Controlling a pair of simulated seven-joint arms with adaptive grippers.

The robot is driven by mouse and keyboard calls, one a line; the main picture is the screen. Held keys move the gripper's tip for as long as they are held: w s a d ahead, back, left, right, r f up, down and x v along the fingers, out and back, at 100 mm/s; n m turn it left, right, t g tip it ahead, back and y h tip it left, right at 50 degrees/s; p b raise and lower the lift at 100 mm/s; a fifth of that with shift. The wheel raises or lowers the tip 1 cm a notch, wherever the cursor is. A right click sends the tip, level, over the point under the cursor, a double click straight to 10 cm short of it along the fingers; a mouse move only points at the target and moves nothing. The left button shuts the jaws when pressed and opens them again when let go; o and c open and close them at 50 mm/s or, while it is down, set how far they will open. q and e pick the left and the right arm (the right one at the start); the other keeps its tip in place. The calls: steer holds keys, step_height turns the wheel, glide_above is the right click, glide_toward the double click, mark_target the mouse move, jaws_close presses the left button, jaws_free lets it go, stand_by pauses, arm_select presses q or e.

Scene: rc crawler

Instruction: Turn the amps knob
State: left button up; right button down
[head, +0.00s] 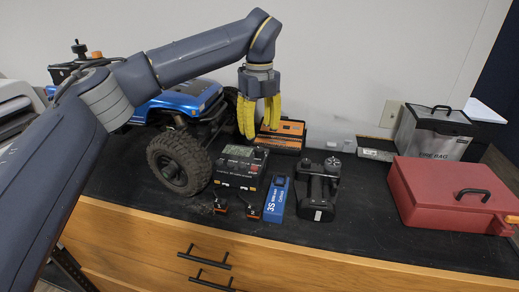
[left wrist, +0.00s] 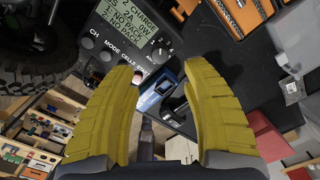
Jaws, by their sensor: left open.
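The black charger (head: 240,166) lies on the dark bench top, to the right of the crawler's front wheel. In the left wrist view its lit screen (left wrist: 128,28) shows "CHARGE" and "NO PACK" lines. Labels for CH, MODE and CELLS run beside the screen. My right gripper is out of view.
The blue crawler (head: 184,97) stands left of the charger. A blue 3S battery (head: 276,199) and a black transmitter (head: 318,190) lie to its front right. An orange tool case (head: 283,136) is behind. A red case (head: 450,194) and a fire bag (head: 435,135) stand right.

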mark_target(259, 149)
arm_select(q)
steer(key=shift+f, duration=3.6)
steer(key=shift+o, duration=0.2)
jaws_close()
